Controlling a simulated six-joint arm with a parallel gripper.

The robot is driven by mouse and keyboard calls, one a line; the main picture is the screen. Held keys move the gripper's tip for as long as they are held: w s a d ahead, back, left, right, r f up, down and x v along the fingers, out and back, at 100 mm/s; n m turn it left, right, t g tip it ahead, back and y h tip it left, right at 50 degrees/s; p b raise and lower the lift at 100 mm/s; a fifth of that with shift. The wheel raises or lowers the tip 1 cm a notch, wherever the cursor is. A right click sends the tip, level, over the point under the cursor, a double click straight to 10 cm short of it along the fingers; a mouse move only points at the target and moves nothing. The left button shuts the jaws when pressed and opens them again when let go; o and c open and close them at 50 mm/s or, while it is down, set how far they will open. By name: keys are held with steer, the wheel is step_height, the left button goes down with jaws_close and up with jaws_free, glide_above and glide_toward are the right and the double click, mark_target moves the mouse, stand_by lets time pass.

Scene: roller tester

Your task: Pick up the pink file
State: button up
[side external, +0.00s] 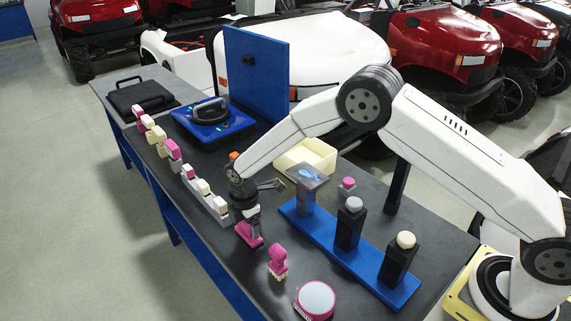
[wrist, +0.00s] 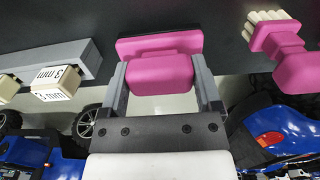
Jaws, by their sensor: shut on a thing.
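The pink file (side external: 250,239) is a pink block with a wider pink base and a dark strip along its far edge. My gripper (side external: 245,222) comes down over it from above, at the middle of the dark table. In the wrist view the grey fingers of my gripper (wrist: 161,70) sit on either side of the file's pink handle (wrist: 162,82), shut on it. The file's wide part (wrist: 160,46) lies just beyond the fingertips. In the side view it is low at the table top; I cannot tell whether it touches.
A pink brush with cream bristles (side external: 277,262) lies close to the right, also in the wrist view (wrist: 280,38). A grey rack (side external: 215,206) of pink and cream rollers runs left. A blue stand (side external: 352,262) with posts and a pink-rimmed disc (side external: 316,299) are nearby.

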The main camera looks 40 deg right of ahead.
step_height(320, 180, up, 8)
steer(key=shift+r, duration=0.15)
stand_by(0.3)
stand_by(0.3)
steer(key=o, duration=0.7)
steer(key=c, duration=0.4)
steer(key=shift+o, duration=0.2)
steer(key=w+d+r, duration=0.1)
steer(key=d+r, duration=1.3)
steer(key=d, duration=0.4)
steer(key=shift+w, duration=0.25)
